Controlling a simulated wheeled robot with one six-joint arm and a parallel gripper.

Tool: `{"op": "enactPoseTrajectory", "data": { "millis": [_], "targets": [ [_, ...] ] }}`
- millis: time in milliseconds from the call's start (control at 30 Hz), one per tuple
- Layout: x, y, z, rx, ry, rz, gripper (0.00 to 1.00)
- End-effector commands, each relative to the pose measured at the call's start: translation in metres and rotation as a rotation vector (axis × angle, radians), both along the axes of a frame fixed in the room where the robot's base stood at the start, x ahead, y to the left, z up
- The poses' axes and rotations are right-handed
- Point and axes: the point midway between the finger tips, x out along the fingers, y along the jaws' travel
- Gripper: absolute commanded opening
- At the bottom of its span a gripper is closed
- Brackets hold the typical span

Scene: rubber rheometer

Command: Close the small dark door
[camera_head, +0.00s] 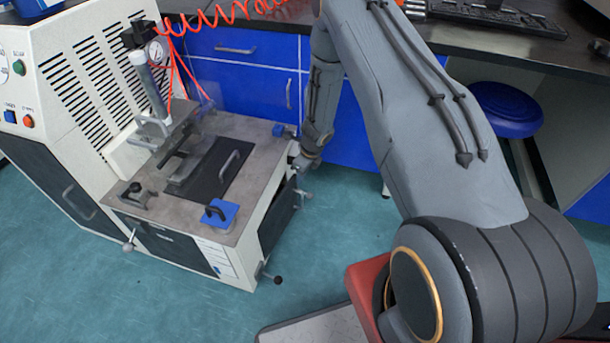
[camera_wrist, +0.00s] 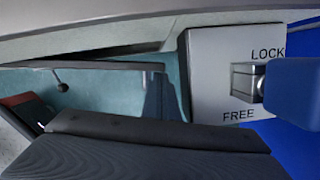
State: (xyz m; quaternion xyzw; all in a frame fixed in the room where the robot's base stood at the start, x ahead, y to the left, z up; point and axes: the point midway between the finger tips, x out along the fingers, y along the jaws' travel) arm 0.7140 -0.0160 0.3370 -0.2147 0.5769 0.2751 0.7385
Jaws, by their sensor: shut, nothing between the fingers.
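A dark panel (camera_head: 278,216), which looks like the small dark door, is on the right side of the grey-topped machine, seen at a steep slant. I cannot tell how far it stands open. A second dark panel (camera_head: 168,245) is on the machine's front. My gripper (camera_head: 301,168) is low at the machine's right edge, just above the side panel, shut and empty. Its fingertips are too small to make out there, and I cannot tell whether it touches the panel. The wrist view shows a thin dark edge (camera_wrist: 90,65) and a plate marked LOCK and FREE (camera_wrist: 215,80).
The machine top (camera_head: 140,190) carries a black plate with a handle and a blue block (camera_head: 220,214). Blue cabinets (camera_head: 240,75) stand behind. A blue stool (camera_head: 505,110) is at the right. Teal floor (camera_head: 325,235) is clear right of the machine.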

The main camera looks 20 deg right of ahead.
Motion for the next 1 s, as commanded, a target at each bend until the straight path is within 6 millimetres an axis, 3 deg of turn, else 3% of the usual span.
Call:
{"op": "enactPoseTrajectory", "data": {
  "millis": [300, 667, 967, 1000],
  "targets": [
    [-0.001, 0.012, 0.0, 0.0, 0.0, 0.006, 0.0],
    [-0.001, 0.011, 0.0, 0.0, 0.0, 0.006, 0.0],
    [-0.018, -0.016, 0.002, 0.0, 0.002, 0.011, 0.0],
    [-0.017, -0.018, 0.01, 0.0, -0.003, 0.015, 0.0]
  ]
}}
